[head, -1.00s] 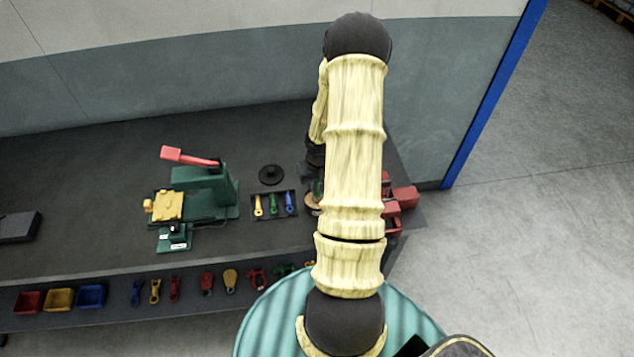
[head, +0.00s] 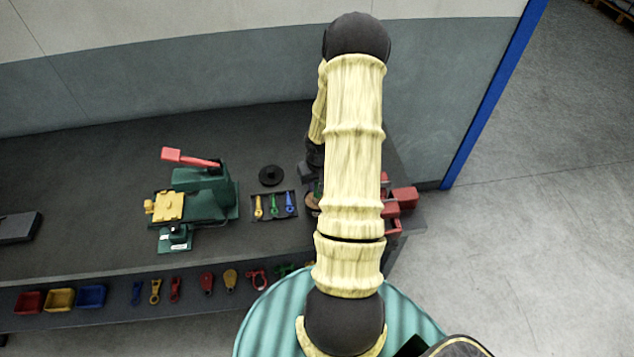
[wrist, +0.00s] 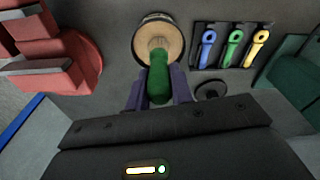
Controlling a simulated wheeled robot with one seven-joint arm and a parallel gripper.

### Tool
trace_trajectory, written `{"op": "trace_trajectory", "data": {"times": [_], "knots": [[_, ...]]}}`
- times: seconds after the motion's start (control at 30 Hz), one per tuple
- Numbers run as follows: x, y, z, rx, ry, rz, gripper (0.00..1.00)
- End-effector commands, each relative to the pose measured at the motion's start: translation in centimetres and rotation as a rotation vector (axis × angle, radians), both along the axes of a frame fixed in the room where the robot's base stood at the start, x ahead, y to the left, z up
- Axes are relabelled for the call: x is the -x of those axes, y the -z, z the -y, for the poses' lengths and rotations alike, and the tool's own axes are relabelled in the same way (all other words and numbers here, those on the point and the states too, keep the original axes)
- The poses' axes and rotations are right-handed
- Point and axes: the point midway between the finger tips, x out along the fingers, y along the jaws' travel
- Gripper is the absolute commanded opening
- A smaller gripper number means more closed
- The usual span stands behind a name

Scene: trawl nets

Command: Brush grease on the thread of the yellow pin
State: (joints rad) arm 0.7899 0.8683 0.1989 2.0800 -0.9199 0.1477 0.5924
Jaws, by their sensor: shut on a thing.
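My gripper (wrist: 158,94) is shut on the green handle of a brush (wrist: 158,75) in the wrist view. The brush's lower end is over or in a round tin of tan grease (wrist: 143,40); I cannot tell how deep it goes. The yellow pin (wrist: 257,47) lies in a dark tray (wrist: 220,28) beside a green and a blue pin, to the right of the tin. In the head view the yellow pin (head: 258,207) is at the left of the tray (head: 274,216).
A green press with a red lever (head: 205,185) and a yellow block stands left of the tray. A black disc (head: 271,175) lies behind the tray. Shackles and bins line the front shelf.

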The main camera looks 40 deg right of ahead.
Motion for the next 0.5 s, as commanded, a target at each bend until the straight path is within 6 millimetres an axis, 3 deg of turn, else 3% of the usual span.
{"op": "trace_trajectory", "data": {"times": [0.5], "knots": [[-0.1, -3.9, 0.0, 0.002, 0.0, 0.003, 0.0]]}}
